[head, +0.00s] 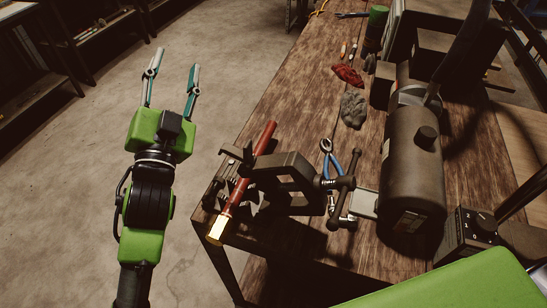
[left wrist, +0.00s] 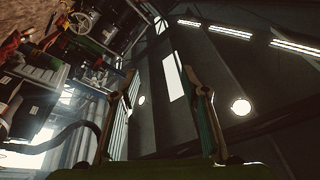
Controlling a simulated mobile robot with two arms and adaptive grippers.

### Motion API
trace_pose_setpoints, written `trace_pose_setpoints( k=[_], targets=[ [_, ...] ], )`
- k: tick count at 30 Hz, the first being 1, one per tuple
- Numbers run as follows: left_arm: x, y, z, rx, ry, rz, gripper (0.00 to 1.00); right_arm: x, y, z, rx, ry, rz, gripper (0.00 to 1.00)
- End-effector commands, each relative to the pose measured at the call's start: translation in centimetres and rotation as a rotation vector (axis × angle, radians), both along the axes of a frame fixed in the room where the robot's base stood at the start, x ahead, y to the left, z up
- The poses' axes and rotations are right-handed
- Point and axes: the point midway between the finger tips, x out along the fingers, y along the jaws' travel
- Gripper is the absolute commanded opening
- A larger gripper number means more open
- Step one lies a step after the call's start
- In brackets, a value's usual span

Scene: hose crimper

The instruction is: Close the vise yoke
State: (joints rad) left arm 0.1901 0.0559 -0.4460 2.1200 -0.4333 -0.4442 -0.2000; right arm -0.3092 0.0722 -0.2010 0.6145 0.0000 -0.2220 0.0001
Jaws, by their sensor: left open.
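The dark metal vise (head: 290,178) is fixed at the near left end of the wooden bench. Its arched yoke frame stands beside a red hose (head: 251,168) that lies slanted in the toothed jaws. I cannot tell clearly how far the yoke is open. My left gripper (head: 177,60) is open and empty, left of the bench over the floor, pointing away from me and apart from the vise. Its spread fingers also show in the left wrist view (left wrist: 160,76). My right gripper is out of view.
On the wooden bench (head: 300,100) are blue-handled pliers (head: 333,165), a grey rag (head: 353,110), a red rag (head: 348,75) and a large dark cylinder (head: 413,160) right of the vise. A control box (head: 475,232) stands at right. The floor (head: 110,90) around my left gripper is clear.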

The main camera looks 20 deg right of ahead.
Motion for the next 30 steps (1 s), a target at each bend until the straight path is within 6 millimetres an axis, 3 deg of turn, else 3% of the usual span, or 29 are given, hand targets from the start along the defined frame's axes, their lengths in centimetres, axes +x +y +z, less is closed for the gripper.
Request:
trace_pose_setpoints(
  k=[1, 3, 5, 6, 8, 10, 12, 14, 17, 20, 23, 24, 27, 30],
  targets=[
    [-0.5, -2.9, 5.4, 0.05, -0.179, -0.048, 0.42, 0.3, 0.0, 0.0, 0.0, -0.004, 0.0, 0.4],
    [-2.9, -7.0, 11.7, 0.134, -0.432, -0.117, 0.42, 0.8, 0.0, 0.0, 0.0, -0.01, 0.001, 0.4],
    [-6.0, -10.8, 16.2, 0.213, -0.651, -0.177, 0.42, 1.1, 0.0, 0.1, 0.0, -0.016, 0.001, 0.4],
    [-8.5, -13.2, 18.5, 0.269, -0.798, -0.219, 0.42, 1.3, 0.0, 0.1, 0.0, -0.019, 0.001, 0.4],
    [-12.6, -16.8, 21.0, 0.355, -1.016, -0.284, 0.42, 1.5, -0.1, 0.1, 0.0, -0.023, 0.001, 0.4],
    [-17.7, -20.7, 22.1, 0.466, -1.27, -0.367, 0.42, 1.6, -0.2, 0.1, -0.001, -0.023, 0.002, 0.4],
    [-22.4, -23.9, 21.4, 0.585, -1.518, -0.456, 0.42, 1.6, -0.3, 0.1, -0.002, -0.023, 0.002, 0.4],
    [-25.9, -26.2, 19.6, 0.695, -1.724, -0.543, 0.42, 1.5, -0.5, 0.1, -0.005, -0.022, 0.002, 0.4],
    [-29.6, -28.3, 14.8, 0.899, -2.047, -0.708, 0.42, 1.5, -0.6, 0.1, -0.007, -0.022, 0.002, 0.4],
    [-30.2, -28.1, 9.2, 1.134, -2.326, -0.914, 0.42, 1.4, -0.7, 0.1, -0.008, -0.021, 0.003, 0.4],
    [-28.0, -25.8, 4.8, 1.391, -2.53, -1.162, 0.42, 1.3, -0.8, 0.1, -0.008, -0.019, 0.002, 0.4],
    [-26.6, -24.5, 3.7, -1.403, 2.424, 1.189, 0.42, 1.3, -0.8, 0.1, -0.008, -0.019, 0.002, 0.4],
    [-23.2, -20.7, 2.6, -1.373, 2.089, 1.213, 0.42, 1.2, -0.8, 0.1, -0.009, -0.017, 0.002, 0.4],
    [-20.6, -17.4, 3.1, -1.353, 1.847, 1.237, 0.42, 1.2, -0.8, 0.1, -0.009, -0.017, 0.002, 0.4]
  ],
)
